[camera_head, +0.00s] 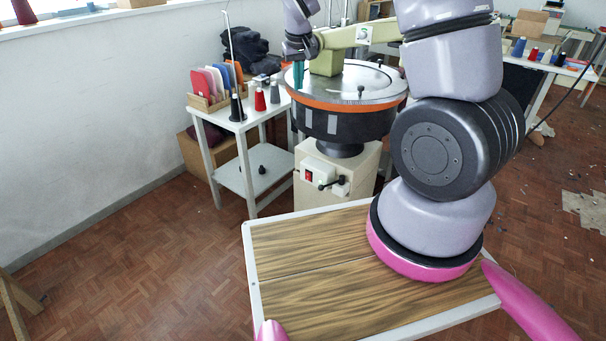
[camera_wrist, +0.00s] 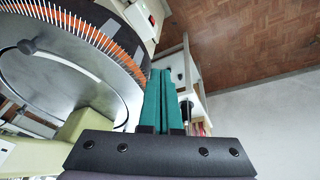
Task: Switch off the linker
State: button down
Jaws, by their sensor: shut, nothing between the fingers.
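The linker (camera_head: 345,98) is a round machine with a metal top, an orange ring and a black drum on a beige pedestal. On the pedestal's front is a white switch box with a red switch (camera_head: 309,176) and a small black lever beside it. In the wrist view the linker's needle ring (camera_wrist: 88,35) fills the left, and the red switch (camera_wrist: 151,19) shows small near the top. My gripper (camera_head: 298,76) has teal fingers pointing down at the left edge of the linker's top. In the wrist view its fingers (camera_wrist: 160,75) are shut together and empty, apart from the switch.
A small white table (camera_head: 222,116) with yarn cones and coloured cards stands left of the linker. A wood-topped table (camera_head: 310,262) lies in front. The linker's green arm (camera_head: 345,38) reaches over its top.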

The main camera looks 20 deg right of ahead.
aim_at(308, 176)
jog(key=w+a+f+n+h, duration=0.1)
jog(key=f+n, duration=0.2)
jog(key=f, duration=1.3)
jog(key=w+a+f+n+h, duration=0.2)
jog(key=f+n, duration=0.1)
jog(key=f, duration=1.3)
jog(key=shift+w+f+n, duration=0.15)
jog(key=shift+f+n, duration=0.15)
jog(key=shift+n, duration=0.1)
jog(key=shift+d, duration=0.1)
jog(key=shift+w+d+f, duration=0.85)
jog(key=shift+d+f, duration=0.2)
jog(key=shift+f, duration=0.35)
jog(key=shift+w+d+f, duration=0.8)
jog(key=shift+d+f, duration=0.25)
jog(key=shift+f, duration=0.4)
jog(key=shift+w+d+f, duration=0.85)
jog(key=shift+d+f, duration=0.2)
jog(key=shift+f, duration=0.35)
